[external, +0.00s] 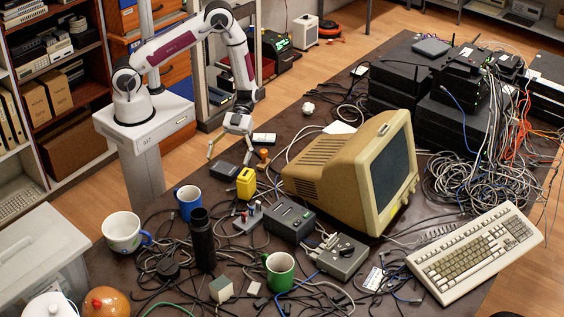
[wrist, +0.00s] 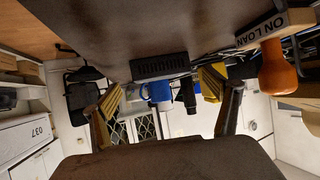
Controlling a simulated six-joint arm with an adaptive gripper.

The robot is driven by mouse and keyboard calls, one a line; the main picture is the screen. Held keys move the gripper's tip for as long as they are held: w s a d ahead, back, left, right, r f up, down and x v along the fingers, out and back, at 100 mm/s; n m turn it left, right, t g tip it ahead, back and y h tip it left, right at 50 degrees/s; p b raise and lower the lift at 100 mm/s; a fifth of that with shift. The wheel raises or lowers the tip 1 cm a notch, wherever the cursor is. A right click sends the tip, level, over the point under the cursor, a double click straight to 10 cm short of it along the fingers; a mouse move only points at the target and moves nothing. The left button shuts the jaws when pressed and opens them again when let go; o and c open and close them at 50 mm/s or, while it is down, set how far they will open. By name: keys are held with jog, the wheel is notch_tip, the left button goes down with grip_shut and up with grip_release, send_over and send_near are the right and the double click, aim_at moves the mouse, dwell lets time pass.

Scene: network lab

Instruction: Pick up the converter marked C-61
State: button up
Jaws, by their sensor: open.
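No C-61 marking is readable in either view, so I cannot tell which box bears it. A small dark box (external: 225,171) lies on the table just below my gripper (external: 229,150). What seems to be the same dark box (wrist: 160,67), with a slotted face, shows between my gripper's fingers (wrist: 160,92) in the wrist view, beyond their tips. Other boxes are a dark grey one (external: 290,219) in the middle and a grey one with a knob (external: 342,257) nearer the front. My gripper is open and empty, above the table.
A yellow object (external: 246,183) stands right beside the dark box. An orange-handled stamp (wrist: 278,66) reading "ON LOAN" is at right in the wrist view. A blue mug (external: 189,201), a black cylinder (external: 202,240), loose cables and a beige monitor (external: 345,175) crowd the table.

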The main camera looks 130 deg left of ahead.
aim_at(225, 171)
jog(key=shift+x, duration=1.35)
jog(key=shift+c, duration=0.3)
jog(key=c, duration=1.3)
